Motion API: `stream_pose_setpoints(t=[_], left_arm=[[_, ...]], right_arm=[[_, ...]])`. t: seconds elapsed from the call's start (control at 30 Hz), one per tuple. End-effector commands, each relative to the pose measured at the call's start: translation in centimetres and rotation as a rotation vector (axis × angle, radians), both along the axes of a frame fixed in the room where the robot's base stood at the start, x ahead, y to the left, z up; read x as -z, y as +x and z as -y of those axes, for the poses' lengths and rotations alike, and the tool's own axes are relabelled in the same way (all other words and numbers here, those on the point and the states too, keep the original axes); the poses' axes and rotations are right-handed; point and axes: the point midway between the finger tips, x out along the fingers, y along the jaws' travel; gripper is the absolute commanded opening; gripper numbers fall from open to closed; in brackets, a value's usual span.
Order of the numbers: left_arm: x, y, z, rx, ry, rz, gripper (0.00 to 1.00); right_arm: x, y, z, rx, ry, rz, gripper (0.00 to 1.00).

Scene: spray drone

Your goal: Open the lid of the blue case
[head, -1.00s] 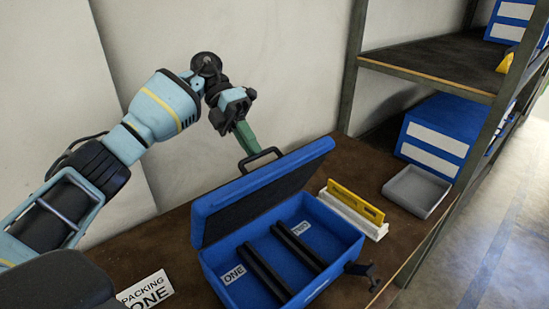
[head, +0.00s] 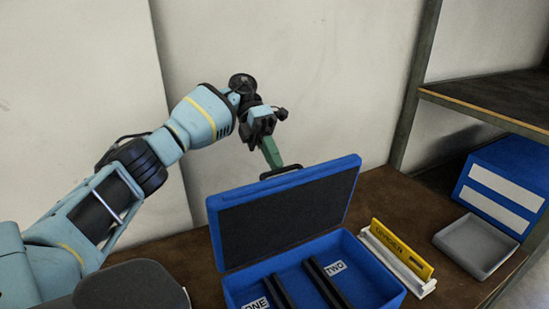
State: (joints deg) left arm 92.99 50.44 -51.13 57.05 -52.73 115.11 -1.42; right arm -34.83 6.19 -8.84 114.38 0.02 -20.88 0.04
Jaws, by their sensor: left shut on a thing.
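The blue case (head: 375,270) sits on the brown bench with its lid (head: 290,205) standing up, tilted back at the far side. The lid's dark lining faces me. Inside the case are two dark bars and labels ONE and TWO; the case's front is cut off by the bottom of the view. The black handle (head: 283,172) is at the lid's top edge. My left gripper (head: 273,160) comes from above, its green fingers shut at the handle; the exact grip is too small to see. My right gripper is not in view.
A yellow sign or level in a white holder (head: 405,262) stands right of the case. A grey tray (head: 475,247) and a blue bin with white labels (head: 503,183) are farther right, by the shelf post (head: 413,90). The wall is close behind the lid.

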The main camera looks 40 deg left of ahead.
Motion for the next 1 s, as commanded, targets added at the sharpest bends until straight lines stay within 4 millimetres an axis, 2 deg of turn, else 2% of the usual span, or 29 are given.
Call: stream_pose_setpoints(t=[0.03,0.1,0.13,0.27,0.3,0.77,1.0], left_arm=[[2.9,-0.2,0.1,0.007,0.039,-0.049,0.0],[2.9,-0.2,0.1,0.007,0.039,-0.049,0.0],[2.9,-0.2,0.1,0.008,0.039,-0.05,0.14],[2.8,-0.2,0.1,0.007,0.039,-0.048,0.31],[2.7,-0.2,0.1,0.006,0.039,-0.047,0.33],[1.5,-0.2,0.0,0.003,0.035,-0.034,0.33],[-0.9,-0.2,0.1,0.004,0.037,-0.035,0.33]], right_arm=[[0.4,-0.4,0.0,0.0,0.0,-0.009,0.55],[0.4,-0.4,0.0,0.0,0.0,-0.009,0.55],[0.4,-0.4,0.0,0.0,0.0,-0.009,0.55],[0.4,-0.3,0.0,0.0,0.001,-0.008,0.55],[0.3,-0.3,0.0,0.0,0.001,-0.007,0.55],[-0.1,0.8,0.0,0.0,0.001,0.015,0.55],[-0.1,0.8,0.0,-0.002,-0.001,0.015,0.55]])
